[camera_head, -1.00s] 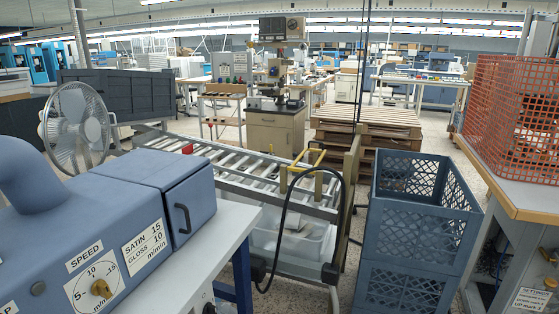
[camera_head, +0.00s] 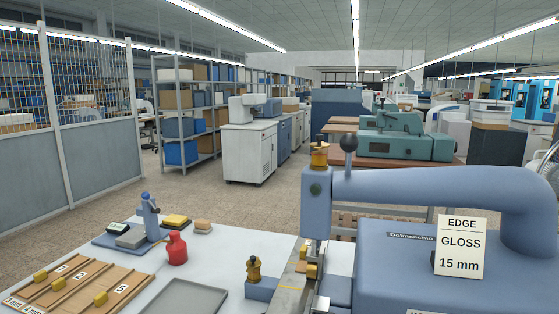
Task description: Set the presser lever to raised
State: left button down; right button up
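A brass knob (camera_head: 319,154) tops the head. Neither of my grippers is in view.
A white table holds a wooden board with numbered slots (camera_head: 75,290), a grey tray (camera_head: 185,299), a red bottle (camera_head: 177,248) and a small blue stand (camera_head: 149,215). An "EDGE GLOSS 15 mm" card (camera_head: 459,247) is on the machine. A brass-knobbed fitting (camera_head: 253,268) sits left of the head.

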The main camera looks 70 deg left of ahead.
aim_at(348, 142)
jog(key=u, duration=1.7)
